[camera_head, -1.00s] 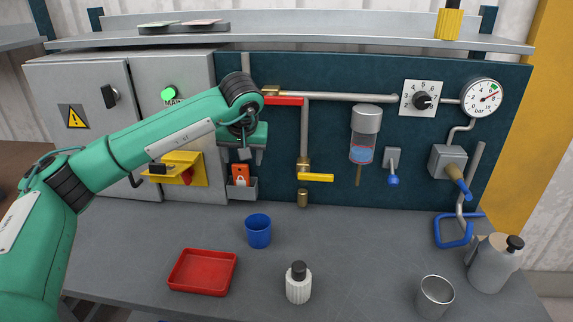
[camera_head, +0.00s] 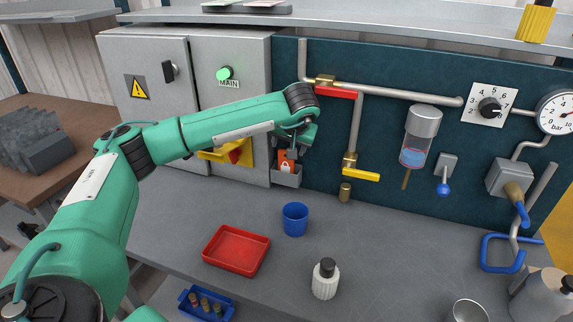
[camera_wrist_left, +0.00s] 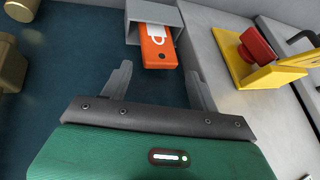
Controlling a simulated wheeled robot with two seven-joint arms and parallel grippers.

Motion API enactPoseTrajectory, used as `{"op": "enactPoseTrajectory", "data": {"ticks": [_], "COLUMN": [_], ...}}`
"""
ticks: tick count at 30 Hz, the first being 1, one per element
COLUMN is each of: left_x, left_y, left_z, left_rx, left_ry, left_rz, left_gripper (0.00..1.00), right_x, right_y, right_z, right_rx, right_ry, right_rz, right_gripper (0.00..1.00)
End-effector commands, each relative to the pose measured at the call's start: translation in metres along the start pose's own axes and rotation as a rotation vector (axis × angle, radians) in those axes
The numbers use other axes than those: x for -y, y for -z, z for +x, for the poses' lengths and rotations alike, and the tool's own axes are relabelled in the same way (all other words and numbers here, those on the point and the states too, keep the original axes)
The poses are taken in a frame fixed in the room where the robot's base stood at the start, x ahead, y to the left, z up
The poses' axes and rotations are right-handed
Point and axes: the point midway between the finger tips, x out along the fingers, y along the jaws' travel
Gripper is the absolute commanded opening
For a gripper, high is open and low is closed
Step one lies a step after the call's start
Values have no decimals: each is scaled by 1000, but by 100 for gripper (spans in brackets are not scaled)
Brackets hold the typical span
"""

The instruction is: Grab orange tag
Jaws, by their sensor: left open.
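The orange tag (camera_head: 284,158), with a white padlock symbol, stands in a small grey holder (camera_head: 287,178) on the dark panel beside the cabinet. In the left wrist view the tag (camera_wrist_left: 159,51) lies in front of my fingers, roughly between their lines, with one end inside the grey holder (camera_wrist_left: 171,16). My left gripper (camera_head: 289,149) is open and empty, just above the tag in the head view. It also shows in the left wrist view (camera_wrist_left: 161,80), with a finger on each side and a gap to the tag. The gripper partly covers the tag in the head view. My right gripper is not in view.
A yellow bracket with a red knob (camera_wrist_left: 258,46) sticks out on the cabinet beside the holder. A red valve handle (camera_head: 330,93) and pipes are to the right. On the bench stand a blue cup (camera_head: 295,219), a red tray (camera_head: 236,250) and a white bottle (camera_head: 325,280).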

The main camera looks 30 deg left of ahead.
Motion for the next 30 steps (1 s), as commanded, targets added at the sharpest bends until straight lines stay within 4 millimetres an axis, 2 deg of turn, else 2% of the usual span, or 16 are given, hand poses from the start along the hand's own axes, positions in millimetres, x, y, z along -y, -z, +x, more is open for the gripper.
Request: {"op": "enactPoseTrajectory", "data": {"ticks": [2, 6, 15, 22, 30], "left_x": [1, 0, 0, 0, 0], "left_y": [-1, -2, -2, -2, -2], "left_z": [12, 30, 37, 36, 36], "left_rx": [5, 3, 1, 1, 1], "left_ry": [3, 1, 0, 0, 0], "left_rz": [0, 0, 1, 1, 0], "left_gripper": [61, 61, 61, 16, 16], "right_x": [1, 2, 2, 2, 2], "right_y": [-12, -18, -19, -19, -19], "right_z": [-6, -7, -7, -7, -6], "right_rx": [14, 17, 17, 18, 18], "right_ry": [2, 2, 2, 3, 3], "right_rz": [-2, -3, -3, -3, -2], "right_gripper": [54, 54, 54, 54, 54]}}
